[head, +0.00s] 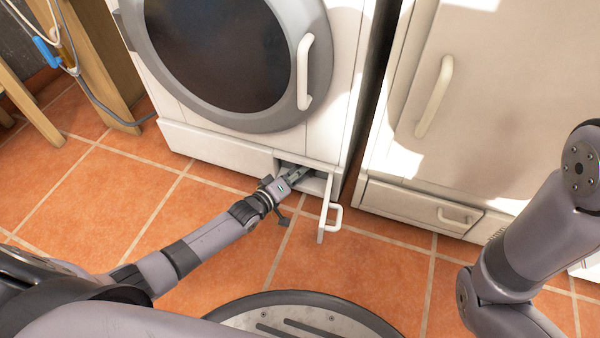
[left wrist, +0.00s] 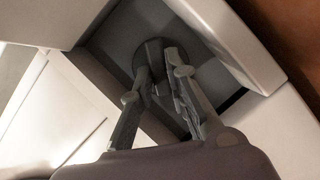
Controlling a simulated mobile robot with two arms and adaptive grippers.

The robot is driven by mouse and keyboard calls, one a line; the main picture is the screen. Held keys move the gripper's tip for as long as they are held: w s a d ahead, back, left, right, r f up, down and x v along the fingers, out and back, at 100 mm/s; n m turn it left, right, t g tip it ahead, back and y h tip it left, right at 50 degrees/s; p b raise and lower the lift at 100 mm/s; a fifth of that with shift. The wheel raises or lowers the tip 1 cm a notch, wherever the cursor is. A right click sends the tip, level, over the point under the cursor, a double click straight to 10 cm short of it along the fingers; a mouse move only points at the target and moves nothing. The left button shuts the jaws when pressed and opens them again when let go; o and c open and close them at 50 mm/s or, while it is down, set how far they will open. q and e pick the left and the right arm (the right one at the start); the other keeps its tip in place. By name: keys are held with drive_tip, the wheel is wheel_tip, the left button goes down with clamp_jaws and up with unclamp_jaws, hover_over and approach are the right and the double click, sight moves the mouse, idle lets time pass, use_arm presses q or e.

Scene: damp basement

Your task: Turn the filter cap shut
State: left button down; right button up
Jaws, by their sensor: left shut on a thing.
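The filter cap (left wrist: 153,50) is a dark round part with a raised grip, at the back of a grey recess in the left wrist view. My left gripper (left wrist: 158,62) has its two fingers on either side of the grip and is shut on it. In the head view my left gripper (head: 299,174) reaches into the small opening (head: 318,186) low on the front of the white washing machine (head: 215,152). The cap is hidden there. The small flap (head: 325,208) stands open to the right of the opening. My right gripper is out of view.
The washer's round door (head: 305,75) is closed above the opening. A second white appliance (head: 440,195) stands to the right across a narrow dark gap. A wooden stand (head: 95,60) with hoses is at the left. The tiled floor (head: 110,200) in front is mostly clear.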

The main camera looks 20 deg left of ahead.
use_arm(q)
drive_tip(key=n+b, duration=0.1)
drive_tip(key=b, duration=0.1)
drive_tip(key=f+n+t+h+b, duration=0.1)
drive_tip(key=n, duration=0.1)
drive_tip(key=shift+a+b, duration=0.15)
drive_tip(key=shift+b, duration=0.25)
drive_tip(key=shift+n+t+h+b, duration=0.4)
drive_tip(key=shift+n+b, duration=0.6)
drive_tip(key=shift+n, duration=0.3)
drive_tip(key=shift+r, duration=0.1)
drive_tip(key=c, duration=1.6)
unclamp_jaws()
drive_tip(key=shift+o, duration=0.2)
drive_tip(key=v, duration=1.2)
